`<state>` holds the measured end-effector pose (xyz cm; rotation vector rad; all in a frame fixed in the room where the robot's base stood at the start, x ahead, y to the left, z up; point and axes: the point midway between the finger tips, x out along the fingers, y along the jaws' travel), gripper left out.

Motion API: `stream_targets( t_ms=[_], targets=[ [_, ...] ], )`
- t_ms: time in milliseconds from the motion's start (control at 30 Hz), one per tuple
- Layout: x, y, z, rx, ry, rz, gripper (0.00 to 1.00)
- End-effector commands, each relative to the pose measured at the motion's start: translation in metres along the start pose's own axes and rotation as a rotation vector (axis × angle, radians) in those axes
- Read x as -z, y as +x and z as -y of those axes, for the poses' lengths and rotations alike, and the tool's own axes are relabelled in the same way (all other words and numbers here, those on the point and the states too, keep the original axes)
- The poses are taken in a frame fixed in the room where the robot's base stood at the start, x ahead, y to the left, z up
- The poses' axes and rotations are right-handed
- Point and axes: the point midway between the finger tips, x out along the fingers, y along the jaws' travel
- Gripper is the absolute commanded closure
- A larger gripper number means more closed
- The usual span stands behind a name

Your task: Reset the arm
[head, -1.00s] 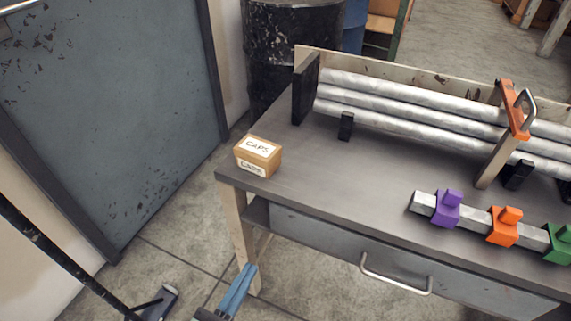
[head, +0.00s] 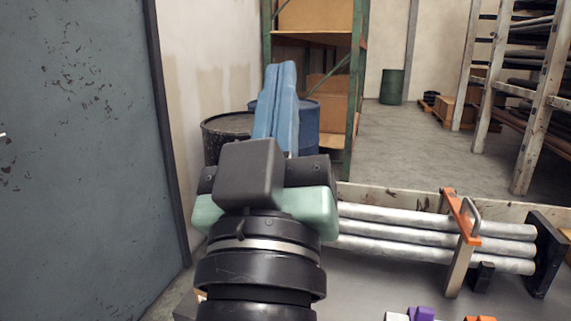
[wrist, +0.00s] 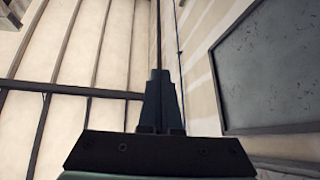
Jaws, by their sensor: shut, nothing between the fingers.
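My gripper (head: 279,68) stands raised in the head view, its blue fingers pointing up and pressed together with nothing between them. It is in front of the drums and the left part of the workbench. In the wrist view the shut fingers (wrist: 160,75) show dark at the middle, against the ceiling and upper walls. The bench lies below and to the right, with silver pipes (head: 420,240) in a rack. An orange clamp (head: 461,217) crosses the pipes. My arm hides the bench's left end.
A grey door (head: 75,150) is close on the left. A black drum (head: 225,135) and a blue drum (head: 306,125) stand behind my gripper, beside a green-posted shelf (head: 355,85). A purple block (head: 421,313) shows at the bottom edge. Open floor lies beyond the bench.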

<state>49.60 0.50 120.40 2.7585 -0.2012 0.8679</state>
Motion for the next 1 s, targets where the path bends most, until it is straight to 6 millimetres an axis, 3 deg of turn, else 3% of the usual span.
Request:
stream_targets(
  t_ms=[33,100,133,700,833,1000],
  targets=[
    [0.041,-0.003,-0.018,-0.003,0.122,-0.104,1.00],
    [0.090,-0.014,-0.035,0.025,0.289,-0.237,1.00],
    [0.104,0.001,-0.036,0.030,0.291,-0.222,1.00],
    [0.243,0.110,-0.066,0.032,0.278,-0.202,1.00],
    [0.268,0.129,-0.072,0.033,0.278,-0.201,1.00],
    [0.286,0.142,-0.076,0.033,0.278,-0.201,1.00]
  ],
)
